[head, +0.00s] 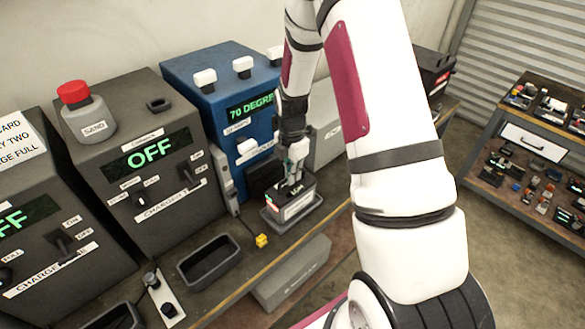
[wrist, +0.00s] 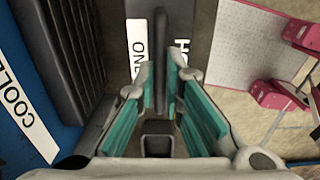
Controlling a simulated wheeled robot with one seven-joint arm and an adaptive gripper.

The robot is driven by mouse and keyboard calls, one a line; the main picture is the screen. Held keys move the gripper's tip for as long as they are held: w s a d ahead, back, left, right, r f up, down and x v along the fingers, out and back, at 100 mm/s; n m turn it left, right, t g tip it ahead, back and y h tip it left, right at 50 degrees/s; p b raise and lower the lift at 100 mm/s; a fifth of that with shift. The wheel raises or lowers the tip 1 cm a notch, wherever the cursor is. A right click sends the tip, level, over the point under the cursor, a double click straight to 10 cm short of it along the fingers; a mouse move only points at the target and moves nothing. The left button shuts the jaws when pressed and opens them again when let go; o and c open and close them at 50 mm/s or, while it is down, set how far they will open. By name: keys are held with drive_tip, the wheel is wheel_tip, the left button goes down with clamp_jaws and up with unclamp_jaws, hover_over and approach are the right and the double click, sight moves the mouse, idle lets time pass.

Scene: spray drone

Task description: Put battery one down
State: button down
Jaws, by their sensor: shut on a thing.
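Battery one (head: 297,205) is a dark block with a white label and a small green and red mark. In the head view it is upright at a shallow grey tray (head: 272,226) on the bench, in front of the blue cooler. I cannot tell whether its base touches the tray floor. My gripper (head: 295,165) is above it, shut on its top handle. In the wrist view the teal finger pads of my gripper (wrist: 161,90) stand on both sides of the dark handle (wrist: 161,45), and a label reading "ONE" (wrist: 137,50) shows beside it.
The blue cooler (head: 185,75) reads "70 DEGRE". An empty dark tray (head: 210,262) and a yellow plug (head: 262,241) lie near the bench's front edge. A shelf (head: 535,155) stands at right.

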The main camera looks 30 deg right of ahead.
drive_tip(key=shift+f, duration=0.1)
idle(0.3)
drive_tip(key=c, duration=1.7)
unclamp_jaws()
drive_tip(key=shift+f, duration=0.1)
drive_tip(key=s+a+r+m+t+b, duration=0.1)
drive_tip(key=s+a+r+m, duration=0.1)
drive_tip(key=r, duration=0.8)
drive_tip(key=s+a+r+m+b, duration=0.1)
drive_tip(key=a+r+m, duration=0.1)
drive_tip(key=r, duration=0.9)
drive_tip(key=s+a+r+m+t, duration=0.2)
drive_tip(key=s+a+r+m, duration=0.2)
drive_tip(key=s+r+m, duration=0.2)
drive_tip(key=s+a+r+m+t, duration=0.2)
drive_tip(key=s+a+r+m, duration=0.2)
drive_tip(key=s+m, duration=0.6)
drive_tip(key=s+r, duration=0.2)
drive_tip(key=shift+s+a+t, duration=0.25)
drive_tip(key=shift+s+t, duration=0.05)
